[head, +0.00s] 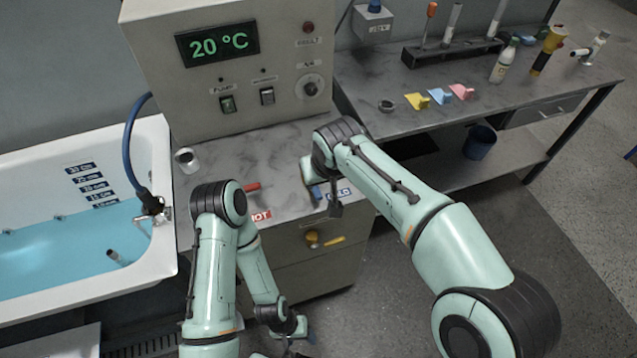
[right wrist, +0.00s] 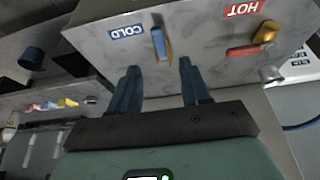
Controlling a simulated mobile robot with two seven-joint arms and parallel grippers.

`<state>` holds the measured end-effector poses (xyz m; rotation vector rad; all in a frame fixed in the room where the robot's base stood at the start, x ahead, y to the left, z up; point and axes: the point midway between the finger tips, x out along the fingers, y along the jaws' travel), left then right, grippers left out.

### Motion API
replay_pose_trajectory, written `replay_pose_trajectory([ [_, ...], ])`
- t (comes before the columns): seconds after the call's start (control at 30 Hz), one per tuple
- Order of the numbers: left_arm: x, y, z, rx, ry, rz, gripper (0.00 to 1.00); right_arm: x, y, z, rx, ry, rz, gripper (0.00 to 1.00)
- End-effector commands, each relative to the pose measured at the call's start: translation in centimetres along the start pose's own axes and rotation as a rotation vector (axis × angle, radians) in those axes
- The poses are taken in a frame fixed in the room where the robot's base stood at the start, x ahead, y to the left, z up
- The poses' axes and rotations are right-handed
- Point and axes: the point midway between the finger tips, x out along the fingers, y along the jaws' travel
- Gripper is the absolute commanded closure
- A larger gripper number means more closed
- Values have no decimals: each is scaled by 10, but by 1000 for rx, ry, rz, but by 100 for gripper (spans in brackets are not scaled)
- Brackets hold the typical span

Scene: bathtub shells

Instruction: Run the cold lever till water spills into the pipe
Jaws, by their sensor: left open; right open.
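The cold lever (right wrist: 158,43), blue with a yellow-orange part, stands beside the COLD label (right wrist: 126,32) on the grey counter in the right wrist view. My right gripper (right wrist: 159,67) is open, its blue fingers pointing at the lever and spaced to either side of its line; I see no grip on it. My left gripper (head: 291,345) is open, low at the bottom edge and away from the levers.
The red hot lever (right wrist: 245,50) is beside the cold one. The white tub (head: 150,160) has a depth scale and a blue hose (head: 130,135). A control box (head: 225,80) reads 20 °C. A side bench (head: 420,75) holds bottles and coloured pieces.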

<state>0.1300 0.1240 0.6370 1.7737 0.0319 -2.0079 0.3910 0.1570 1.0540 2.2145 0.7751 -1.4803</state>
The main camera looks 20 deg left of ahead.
Motion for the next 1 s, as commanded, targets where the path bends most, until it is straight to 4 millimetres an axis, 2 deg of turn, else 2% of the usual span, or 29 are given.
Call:
replay_pose_trajectory([
  [0.1, -1, 1, -1, 0, 1, 0, 38, -23, 0, -1, -1, 3, -1, 53],
  [0.27, -2, 1, -1, 0, 1, 1, 38, -39, 0, 0, 0, 1, 0, 53],
  [0.67, -2, 1, -1, 0, 1, 1, 38, -41, 0, 0, 1, -2, 0, 53],
  [0.77, -2, 1, -1, 1, 1, 1, 38, -20, 10, 9, 18, -24, -7, 53],
  [0.87, -2, 1, -1, 0, 1, 1, 38, 36, 33, 36, 70, -75, -36, 53],
  [0.9, -2, 1, -1, 0, 1, 1, 38, 66, 46, 56, 106, -103, -54, 53],
  [0.97, -2, 1, -1, 0, 1, 0, 38, 115, 66, 96, 177, -148, -88, 53],
  [1.0, -2, 1, -1, 0, 1, 0, 38, 146, 78, 129, 237, -175, -113, 53],
])
